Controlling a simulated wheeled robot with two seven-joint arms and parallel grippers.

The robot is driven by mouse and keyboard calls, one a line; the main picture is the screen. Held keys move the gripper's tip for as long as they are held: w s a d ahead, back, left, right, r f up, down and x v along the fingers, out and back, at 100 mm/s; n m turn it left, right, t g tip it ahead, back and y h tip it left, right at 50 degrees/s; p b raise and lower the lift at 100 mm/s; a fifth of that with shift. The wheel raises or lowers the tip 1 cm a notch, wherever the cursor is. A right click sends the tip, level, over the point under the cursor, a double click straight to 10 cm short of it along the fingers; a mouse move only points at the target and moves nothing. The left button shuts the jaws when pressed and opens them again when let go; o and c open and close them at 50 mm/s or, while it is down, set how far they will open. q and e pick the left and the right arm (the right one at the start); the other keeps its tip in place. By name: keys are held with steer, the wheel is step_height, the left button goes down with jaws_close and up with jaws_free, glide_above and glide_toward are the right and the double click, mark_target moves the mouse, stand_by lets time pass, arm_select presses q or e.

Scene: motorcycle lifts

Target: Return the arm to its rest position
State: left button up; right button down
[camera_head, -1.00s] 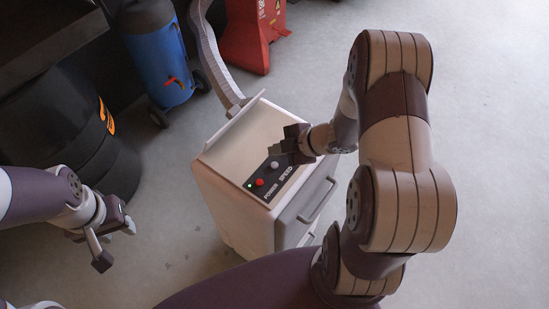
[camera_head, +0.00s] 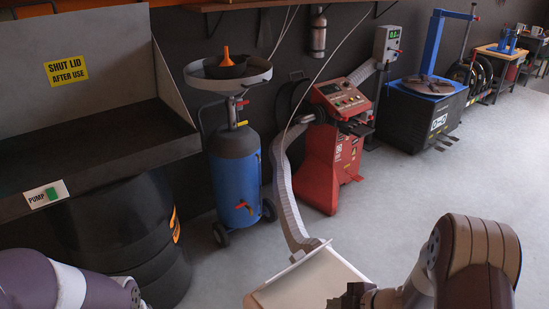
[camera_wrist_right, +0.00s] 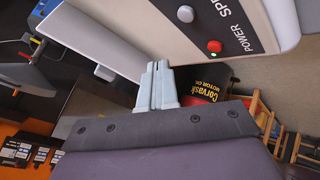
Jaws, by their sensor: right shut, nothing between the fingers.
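My right arm (camera_head: 480,255) comes in at the lower right of the head view. Its gripper (camera_head: 352,297) is at the bottom edge, over the pale top of the box-shaped machine (camera_head: 318,278), and is partly cut off. In the right wrist view my right gripper's fingers (camera_wrist_right: 157,86) are together with nothing between them.
A ribbed hose (camera_head: 286,200) rises behind the machine. A blue tank with a drain pan (camera_head: 236,180), a red machine (camera_head: 330,150) and a black drum (camera_head: 125,235) stand behind. A parts washer (camera_head: 90,140) is at the left. Open floor (camera_head: 430,185) lies to the right.

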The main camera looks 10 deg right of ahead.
steer(key=d+f+m+h, duration=0.1)
steer(key=s+d+m, duration=0.1)
steer(key=shift+d+f+m+h, duration=0.3)
steer(key=shift+f+h, duration=0.1)
steer(key=d+m+h, duration=0.1)
steer(key=d+m, duration=0.1)
steer(key=s+d+m+g+h, duration=0.1)
steer(key=d+m+h, duration=0.1)
steer(key=shift+s+r, duration=0.1)
steer(key=shift+s, duration=0.05)
steer(key=s+a+r+m+g+h, duration=0.2)
steer(key=s+a+r+m+g, duration=0.25)
steer(key=s+r+m, duration=0.55)
steer(key=shift+y, duration=0.4)
steer(key=a, duration=0.1)
steer(key=w+a+r, duration=0.1)
steer(key=a, duration=0.2)
steer(key=shift+w+a+r, duration=0.2)
steer(key=shift+a+r, duration=0.1)
steer(key=shift+r, duration=0.05)
